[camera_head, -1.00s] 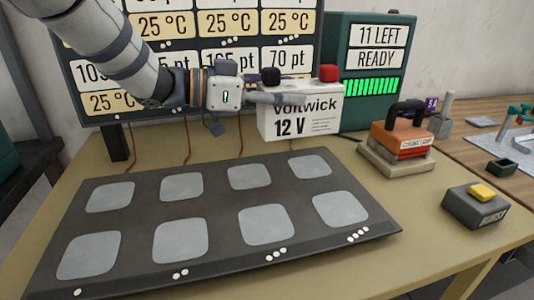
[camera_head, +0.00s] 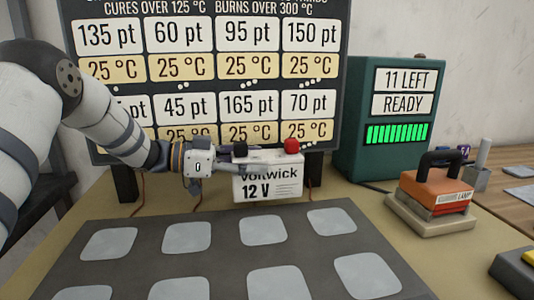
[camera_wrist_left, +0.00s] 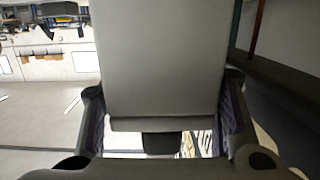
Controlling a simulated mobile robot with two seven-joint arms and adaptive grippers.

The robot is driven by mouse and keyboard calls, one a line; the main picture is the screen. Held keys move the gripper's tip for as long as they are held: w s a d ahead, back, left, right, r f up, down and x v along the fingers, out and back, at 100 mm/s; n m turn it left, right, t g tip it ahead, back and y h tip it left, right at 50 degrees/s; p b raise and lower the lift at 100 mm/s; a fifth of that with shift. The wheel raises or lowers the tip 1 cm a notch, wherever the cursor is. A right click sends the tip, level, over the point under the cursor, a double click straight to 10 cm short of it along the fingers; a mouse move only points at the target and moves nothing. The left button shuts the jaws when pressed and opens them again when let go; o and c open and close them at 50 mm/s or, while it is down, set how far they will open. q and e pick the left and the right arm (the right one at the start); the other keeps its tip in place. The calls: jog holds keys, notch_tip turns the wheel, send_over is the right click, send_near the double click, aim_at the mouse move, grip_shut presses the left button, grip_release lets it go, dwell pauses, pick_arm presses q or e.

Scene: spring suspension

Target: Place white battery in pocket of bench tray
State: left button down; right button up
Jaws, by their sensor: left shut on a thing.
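The white battery (camera_head: 267,182), marked "Voltwick 12 V", has a black and a red terminal on top. My left gripper (camera_head: 236,163) is shut on it from the left side and holds it upright behind the dark panel (camera_head: 217,256) with pale grey pads. Whether the battery's base touches the bench is unclear. In the left wrist view a large pale grey face, likely the battery (camera_wrist_left: 165,60), fills the space between the fingers of my left gripper (camera_wrist_left: 160,115). I cannot tell which thing is the bench tray. My right gripper is out of view.
A display board (camera_head: 210,75) with temperatures stands close behind the battery. A teal box (camera_head: 388,120) reading "11 LEFT READY" stands to its right. An orange-topped lamp (camera_head: 436,195) sits at the right, with a yellow-topped block (camera_head: 517,270) nearer. Bench between battery and lamp is clear.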

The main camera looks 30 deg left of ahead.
pick_arm(q)
jog(key=shift+w+a+r, duration=0.15)
jog(key=shift+a, duration=0.1)
jog(key=f, duration=0.3)
jog(key=shift+a+f+b, duration=0.25)
jog(key=shift+f+b, duration=0.05)
jog(key=c, duration=0.9)
grip_release()
jog(key=shift+f, duration=0.3)
